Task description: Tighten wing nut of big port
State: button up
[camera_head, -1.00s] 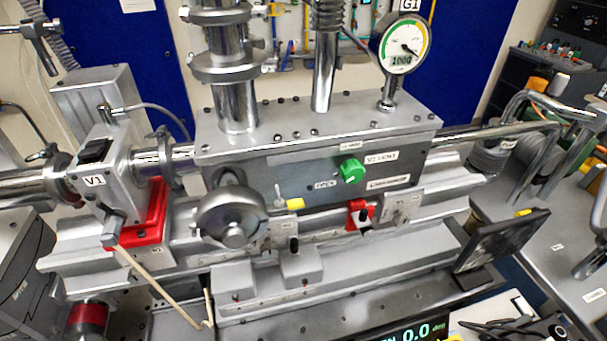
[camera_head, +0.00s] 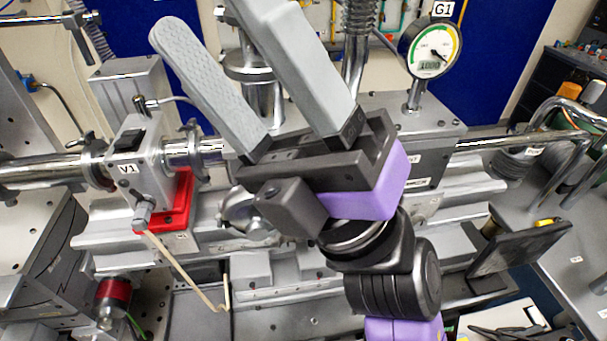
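A thick vertical steel port column (camera_head: 263,102) rises from the grey chamber's top, left of the gauge. A clamp ring (camera_head: 247,66) circles it; I take this to be the big port. Its wing nut cannot be made out behind my fingers. My gripper (camera_head: 206,22) is open, with two long grey fingers spread apart and pointing up and left. It overlaps the column and chamber front in the head view.
Gauge G1 (camera_head: 431,48) stands right of the column, beside a ribbed pipe. Valve V1 (camera_head: 135,165) sits at left on a red bracket (camera_head: 180,203). A round front fitting (camera_head: 240,208) is partly hidden. A dark monitor (camera_head: 520,245) stands at right.

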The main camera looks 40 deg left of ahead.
jog(key=s+a+r+n+g+h, duration=0.1)
jog(key=s+a+n+g+h, duration=0.6)
jog(key=n+h, duration=0.3)
jog(key=s+a+f+n+t+h+p, duration=0.2)
jog(key=s+a+f+n+t+h, duration=0.1)
jog(key=a+f+n+t+h, duration=0.5)
jog(key=w+d+f+t+h, duration=0.2)
jog(key=w+t, duration=0.1)
jog(key=w, duration=0.3)
jog(key=w+d+f+t+h, duration=0.2)
jog(key=w+d+t, duration=0.1)
jog(key=w, duration=0.3)
jog(key=w+d+f+t+h, duration=0.2)
jog(key=w+f+t, duration=0.1)
jog(key=w, duration=0.4)
jog(key=shift+d+n+t+h, duration=0.15)
jog(key=shift+n+t+h, duration=0.25)
jog(key=shift+t, duration=0.4)
jog(key=shift+n+t+h, duration=0.4)
jog(key=shift+h, duration=0.4)
jog(key=w+d, duration=0.1)
jog(key=d, duration=0.1)
jog(key=w+d, duration=0.1)
jog(key=shift+w+d+f, duration=0.25)
jog(key=shift+w, duration=0.1)
jog(key=shift+f+p, duration=1.1)
jog(key=shift+f, duration=2.8)
grip_shut()
